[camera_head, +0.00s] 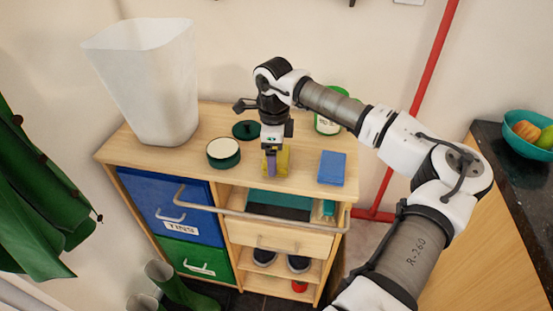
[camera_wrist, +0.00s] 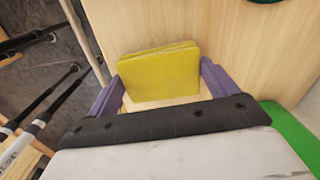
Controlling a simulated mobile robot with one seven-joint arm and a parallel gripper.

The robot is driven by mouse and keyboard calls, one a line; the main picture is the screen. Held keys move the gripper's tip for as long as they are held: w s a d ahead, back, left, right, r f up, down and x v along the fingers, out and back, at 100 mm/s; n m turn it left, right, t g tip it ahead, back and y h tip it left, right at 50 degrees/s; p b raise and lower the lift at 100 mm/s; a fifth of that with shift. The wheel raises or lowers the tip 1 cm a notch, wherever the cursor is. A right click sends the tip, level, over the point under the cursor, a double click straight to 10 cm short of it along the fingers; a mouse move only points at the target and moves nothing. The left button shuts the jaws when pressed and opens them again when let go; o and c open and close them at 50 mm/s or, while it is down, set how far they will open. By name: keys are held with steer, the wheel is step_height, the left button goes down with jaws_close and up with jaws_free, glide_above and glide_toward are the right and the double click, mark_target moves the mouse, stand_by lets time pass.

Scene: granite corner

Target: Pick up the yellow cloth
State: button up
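The yellow cloth (camera_head: 284,161) is a folded, block-like piece on the wooden cart's top near the front edge, below my gripper (camera_head: 271,162). In the head view one purple finger stands in front of it and hides its middle. In the wrist view the cloth (camera_wrist: 158,74) lies between the two purple fingers of my gripper (camera_wrist: 162,75). The fingers are spread wide, one at each end of the cloth, very close to its edges. Whether they press on it is hard to see. The cloth appears to rest on the wood.
The cart top (camera_head: 310,180) also holds a blue box (camera_head: 332,168) at right, a round green tin (camera_head: 223,153) and dark lid (camera_head: 246,130) at left, a white bin (camera_head: 150,90), and a green-lidded container (camera_head: 327,124) behind. A rail (camera_head: 270,215) runs along the front.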

steer(key=shift+r, duration=0.1)
step_height(320, 180, up, 20)
steer(key=b, duration=0.2)
stand_by(0.4)
steer(key=o, duration=0.4)
steer(key=c, duration=0.3)
